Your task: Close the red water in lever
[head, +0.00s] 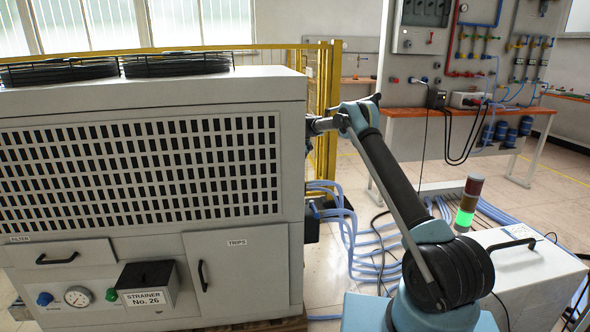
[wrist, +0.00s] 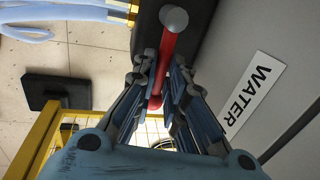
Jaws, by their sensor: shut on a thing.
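The red water in lever (wrist: 168,48) shows in the wrist view as a red bar running down from a grey round pivot (wrist: 174,18) on a dark block. My gripper (wrist: 159,68) has its two fingers on either side of the lever and is shut on it. The lever's lower end shows between the fingers. A white label reading WATER (wrist: 248,93) is on the grey panel to the right. In the head view my arm reaches to the right side of the large grey cabinet (head: 250,105); the lever and fingertips are hidden there.
A yellow frame (head: 325,110) stands behind the cabinet. Blue hoses (head: 350,235) run over the floor beside it. A light tower (head: 468,203) stands on a white box (head: 525,265) at right. A workbench (head: 460,112) stands behind.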

